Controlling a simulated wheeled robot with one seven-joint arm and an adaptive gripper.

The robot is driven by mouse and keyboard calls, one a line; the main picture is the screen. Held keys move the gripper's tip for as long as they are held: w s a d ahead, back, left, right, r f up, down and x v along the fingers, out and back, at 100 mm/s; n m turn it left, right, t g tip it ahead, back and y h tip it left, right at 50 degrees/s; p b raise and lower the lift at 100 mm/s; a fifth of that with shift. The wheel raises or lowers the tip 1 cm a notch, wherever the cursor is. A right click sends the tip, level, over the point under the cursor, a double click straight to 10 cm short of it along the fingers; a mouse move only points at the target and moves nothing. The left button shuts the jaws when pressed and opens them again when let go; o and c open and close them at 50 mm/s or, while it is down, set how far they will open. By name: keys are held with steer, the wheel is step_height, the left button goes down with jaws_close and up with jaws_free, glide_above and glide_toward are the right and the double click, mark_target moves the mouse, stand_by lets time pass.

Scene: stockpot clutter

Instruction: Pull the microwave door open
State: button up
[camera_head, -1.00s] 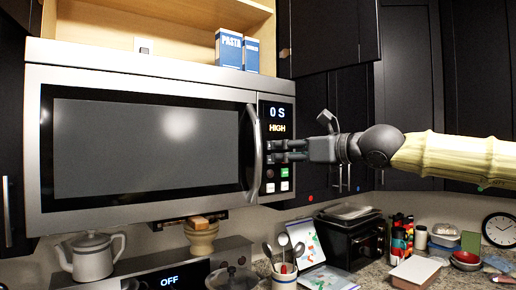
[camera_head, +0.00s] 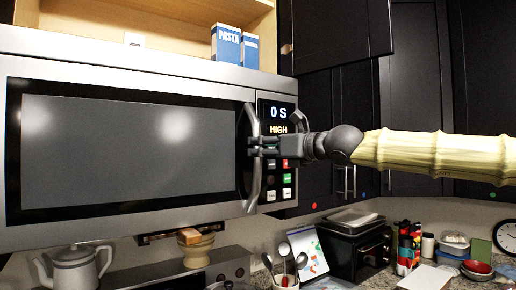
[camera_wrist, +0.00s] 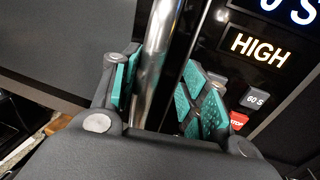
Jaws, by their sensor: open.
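The microwave (camera_head: 120,150) is a steel unit with a dark glass door, and its door is shut. A curved vertical steel handle (camera_head: 252,190) runs down the door's right side, beside the control panel. My gripper (camera_head: 256,146) is at the upper-middle part of the handle. In the wrist view, the handle (camera_wrist: 157,60) passes between the two open fingers (camera_wrist: 160,98) with their green pads. The handle lies nearer the left finger, with a gap to the right finger. I cannot tell whether the left pad touches it.
Pasta boxes (camera_head: 228,46) stand on the shelf above the microwave. Below are a teapot (camera_head: 75,268), a bowl (camera_head: 196,252), a utensil pot (camera_head: 285,282) and a black toaster oven (camera_head: 355,248). Dark cabinets (camera_head: 415,90) stand at the right. The space before the door looks clear.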

steer(key=shift+w+a+r, duration=0.15)
steer(key=shift+a+r, duration=0.1)
steer(key=shift+a, duration=0.05)
steer(key=shift+s+a+r, duration=0.5)
steer(key=shift+s+r, duration=0.05)
steer(key=shift+s, duration=0.2)
steer(key=shift+w+f, duration=0.25)
steer(key=shift+w, duration=0.2)
steer(key=shift+w+f, duration=0.2)
steer(key=shift+w, duration=0.25)
steer(key=shift+s+r, duration=0.3)
steer(key=shift+s, duration=0.2)
steer(key=c, duration=0.9)
steer(key=shift+f, duration=0.15)
jaws_close()
